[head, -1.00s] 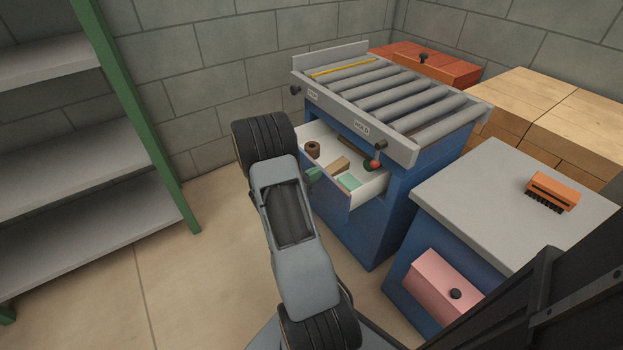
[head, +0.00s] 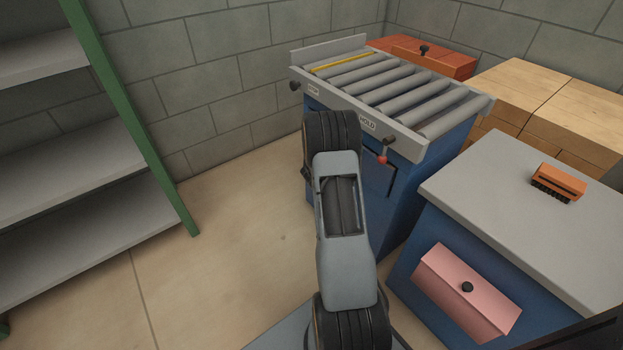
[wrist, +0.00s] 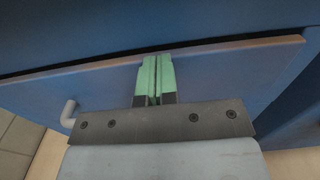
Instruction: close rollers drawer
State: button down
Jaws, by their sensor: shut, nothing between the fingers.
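The blue rollers cabinet (head: 405,190) stands against the back wall, with a grey roller top (head: 395,92). The right part of its drawer front (head: 380,172) shows beside my arm in the head view; the rest is hidden. The wrist view shows the blue drawer front (wrist: 215,75) close to the cabinet body, with a narrow dark line along its top edge. A grey handle (wrist: 69,113) is at its left. My gripper (wrist: 157,62) is shut and empty, its green fingertips at the drawer front near the top edge. The drawer's inside is out of sight.
A grey-topped cabinet (head: 500,175) with a protruding pink drawer (head: 465,290) stands at the right, an orange brush (head: 559,182) on it. A green-posted shelf (head: 130,120) is at the left. The floor between is clear.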

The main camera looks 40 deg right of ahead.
jog(key=shift+d+r, duration=0.2)
jog(key=shift+d, duration=0.1)
jog(key=shift+a, duration=0.15)
jog(key=a+p, duration=0.3)
jog(key=a, duration=1.1)
jog(key=s+a+r+m+g+y+p, duration=0.1)
jog(key=s+a+r+m+y+p, duration=0.2)
jog(key=r, duration=0.4)
jog(key=s+a+r+m+g+y+p, duration=0.2)
jog(key=r+m+p, duration=0.25)
jog(key=r, duration=0.25)
jog(key=s+a+r+m+g+y+p, duration=0.1)
jog(key=s+a+r+m+y+p, duration=0.15)
jog(key=r+p, duration=0.3)
jog(key=s+a+r+m+t+y+p, duration=0.3)
jog(key=a+r+m+y+p, duration=0.1)
jog(key=a+r, duration=0.5)
jog(key=s+a+r+m+t+y+p, duration=0.3)
jog(key=a+r+y+p, duration=0.3)
jog(key=a+r+p, duration=0.2)
notch_tip(320, 180, up, 3)
jog(key=shift+s+a+f+m+t, duration=0.15)
jog(key=shift+a+m+t, duration=0.3)
jog(key=shift+a, duration=0.45)
